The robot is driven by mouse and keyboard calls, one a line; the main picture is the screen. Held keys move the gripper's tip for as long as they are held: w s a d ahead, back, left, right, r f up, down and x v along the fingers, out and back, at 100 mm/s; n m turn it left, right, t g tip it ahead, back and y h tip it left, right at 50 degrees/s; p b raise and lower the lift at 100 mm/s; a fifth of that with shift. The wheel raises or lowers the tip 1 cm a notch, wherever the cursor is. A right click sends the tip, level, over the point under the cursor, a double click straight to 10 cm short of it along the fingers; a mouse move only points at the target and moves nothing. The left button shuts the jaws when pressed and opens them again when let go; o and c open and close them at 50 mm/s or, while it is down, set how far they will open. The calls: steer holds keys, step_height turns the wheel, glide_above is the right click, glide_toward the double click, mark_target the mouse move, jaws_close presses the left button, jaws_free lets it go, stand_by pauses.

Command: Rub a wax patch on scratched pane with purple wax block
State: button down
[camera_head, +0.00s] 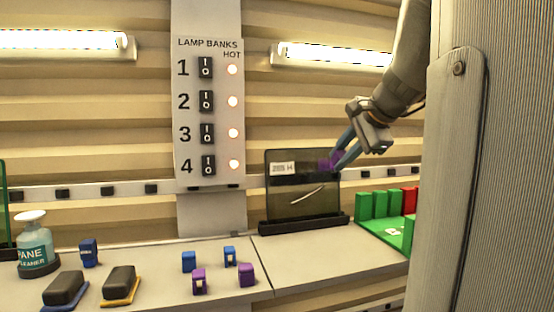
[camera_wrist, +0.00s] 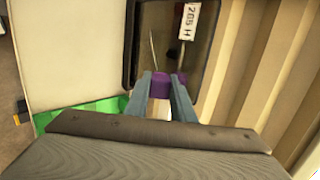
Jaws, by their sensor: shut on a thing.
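The scratched pane (camera_head: 290,202) is a dark upright sheet in a black base, with a white label and a pale curved scratch in its lower middle. In the wrist view the pane (camera_wrist: 174,50) shows ahead of the fingers with its label and scratch line. My gripper (camera_head: 340,159) is shut on the purple wax block (camera_head: 327,161) at the pane's upper right corner. The wrist view shows the purple wax block (camera_wrist: 158,82) between the fingertips, at or near the pane's face; I cannot tell whether it touches. The block's far side is hidden.
Several purple and blue blocks (camera_head: 246,274) stand on the counter. Two dark pads (camera_head: 119,281) and a pane cleaner bottle (camera_head: 35,247) are at the left. A green tray (camera_head: 375,234) with green and red pieces is right of the pane. A lamp switch panel (camera_head: 208,120) hangs behind.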

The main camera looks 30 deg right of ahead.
steer(key=shift+w, duration=0.15)
steer(key=w+d+f, duration=0.1)
steer(key=w, duration=0.6)
steer(key=shift+d, duration=0.25)
stand_by(0.3)
steer(key=shift+w+d+p, duration=0.15)
steer(key=shift+w+p, duration=0.2)
steer(key=shift+w, duration=0.25)
stand_by(0.7)
steer(key=d, duration=0.2)
steer(key=s+d, duration=0.1)
steer(key=d, duration=0.1)
stand_by(0.4)
steer(key=shift+a, duration=0.1)
steer(key=shift+w+a+p, duration=0.2)
steer(key=shift+w+a, duration=0.1)
steer(key=shift+a, duration=0.65)
steer(key=shift+w+a+p, duration=0.15)
steer(key=shift+w+a, duration=0.15)
steer(key=shift+a, duration=0.65)
